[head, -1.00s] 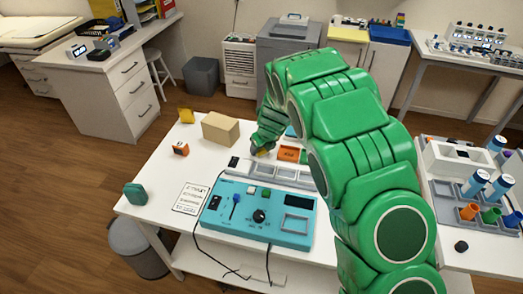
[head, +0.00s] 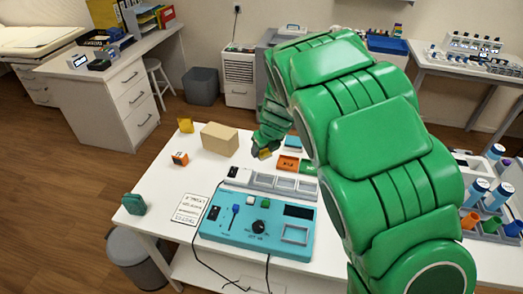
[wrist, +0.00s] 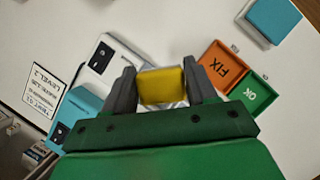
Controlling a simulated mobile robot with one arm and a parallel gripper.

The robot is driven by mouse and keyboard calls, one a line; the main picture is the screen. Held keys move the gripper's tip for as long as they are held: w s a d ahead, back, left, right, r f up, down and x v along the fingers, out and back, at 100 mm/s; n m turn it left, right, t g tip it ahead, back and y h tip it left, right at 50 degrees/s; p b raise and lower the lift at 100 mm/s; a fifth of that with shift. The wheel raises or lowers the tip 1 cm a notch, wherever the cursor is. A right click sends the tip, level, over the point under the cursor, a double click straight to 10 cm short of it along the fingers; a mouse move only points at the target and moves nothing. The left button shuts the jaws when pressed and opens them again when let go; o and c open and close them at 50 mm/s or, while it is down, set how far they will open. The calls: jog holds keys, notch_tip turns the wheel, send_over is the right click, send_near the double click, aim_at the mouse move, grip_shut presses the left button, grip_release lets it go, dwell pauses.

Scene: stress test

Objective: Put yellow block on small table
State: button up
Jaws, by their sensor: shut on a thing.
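A yellow block (wrist: 162,86) is between the two grey fingers of my gripper (wrist: 160,76) in the wrist view. My gripper is shut on it. In the head view my gripper (head: 266,147) and the block (head: 264,154) appear small, behind the grey tray, over the white table (head: 160,185). The block looks held above the tabletop; the exact height is unclear. My green arm hides the right part of the table. Which table is the small one is not clear.
A teal control box (head: 258,222) with cables and a grey compartment tray (head: 285,182) are on the table. Free tabletop lies at left.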

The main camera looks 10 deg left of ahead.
jog(key=s+d+r, duration=0.4)
jog(key=s, duration=0.4)
jog(key=w+d+f+n+g+h, duration=0.1)
jog(key=w+d+n+g, duration=0.1)
jog(key=d+n, duration=0.7)
jog(key=w+d+f+n+g+h, duration=0.1)
jog(key=w+d+f+n+g, duration=0.1)
jog(key=d+n, duration=0.7)
jog(key=w+d+f+n+g+h, duration=0.1)
jog(key=w+d+f+n+g, duration=0.1)
jog(key=d+n, duration=0.6)
jog(key=shift+w+d+n+g, duration=0.4)
jog(key=shift+w+d+g, duration=0.5)
jog(key=shift+w, duration=0.3)
jog(key=shift+a, duration=0.1)
